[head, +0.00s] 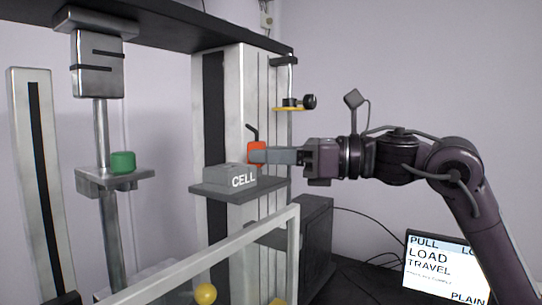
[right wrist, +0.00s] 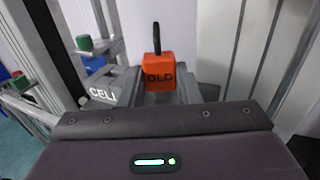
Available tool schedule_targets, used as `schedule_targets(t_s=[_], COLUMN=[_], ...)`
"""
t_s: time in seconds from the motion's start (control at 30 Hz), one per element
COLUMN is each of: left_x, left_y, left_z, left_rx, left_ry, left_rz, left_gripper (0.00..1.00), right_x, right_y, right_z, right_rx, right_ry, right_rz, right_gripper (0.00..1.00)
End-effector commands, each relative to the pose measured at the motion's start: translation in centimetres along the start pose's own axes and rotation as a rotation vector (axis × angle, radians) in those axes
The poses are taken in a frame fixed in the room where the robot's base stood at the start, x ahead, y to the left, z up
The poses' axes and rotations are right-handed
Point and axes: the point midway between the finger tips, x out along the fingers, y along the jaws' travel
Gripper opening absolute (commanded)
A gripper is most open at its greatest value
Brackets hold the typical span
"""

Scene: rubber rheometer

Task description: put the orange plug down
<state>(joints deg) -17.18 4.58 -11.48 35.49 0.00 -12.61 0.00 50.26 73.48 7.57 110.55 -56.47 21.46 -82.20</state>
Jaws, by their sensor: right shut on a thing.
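The orange plug (head: 256,149) is a small block with a black stem on top. It also shows in the right wrist view (right wrist: 159,66), with dark letters reading "OLD" on its face. My right gripper (head: 268,156) comes in from the right and is shut on the plug, which is upright. The plug is at the back right edge of the grey block marked CELL (head: 226,174), level with or just above its top. I cannot tell whether the two touch. My left gripper is not in view.
The CELL block sits on a grey shelf (head: 250,192) on the tall column. A green plug (head: 123,162) stands on a bracket to the left. A grey frame (head: 255,237) with yellow knobs (head: 205,294) crosses in front. A screen (head: 438,268) is at lower right.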

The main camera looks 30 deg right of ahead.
Motion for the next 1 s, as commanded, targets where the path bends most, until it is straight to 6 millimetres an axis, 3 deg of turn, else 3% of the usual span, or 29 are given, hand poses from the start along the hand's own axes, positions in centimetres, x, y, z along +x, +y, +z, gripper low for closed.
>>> schedule_targets(t_s=[0.1,0.13,0.3,0.7,0.87,1.0], left_x=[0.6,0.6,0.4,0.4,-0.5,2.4], left_y=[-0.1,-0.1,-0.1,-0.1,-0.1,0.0], left_z=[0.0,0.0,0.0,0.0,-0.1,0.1], left_rx=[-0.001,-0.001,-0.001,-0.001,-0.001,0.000], left_ry=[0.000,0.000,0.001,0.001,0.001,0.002], left_rz=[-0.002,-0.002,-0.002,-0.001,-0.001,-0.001], left_gripper=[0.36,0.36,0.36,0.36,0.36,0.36], right_x=[0.0,0.0,0.0,0.0,0.0,-2.4], right_y=[0.0,0.0,0.0,0.0,0.1,-0.1], right_z=[-0.6,-0.5,-0.4,-0.4,0.6,-0.6], right_rx=[0.000,0.000,0.000,0.000,0.000,-0.003], right_ry=[0.000,0.001,0.001,0.001,-0.001,0.000], right_rz=[0.000,0.000,0.000,0.001,0.002,-0.004], right_gripper=[0.07,0.31,0.52,0.52,0.52,0.52])
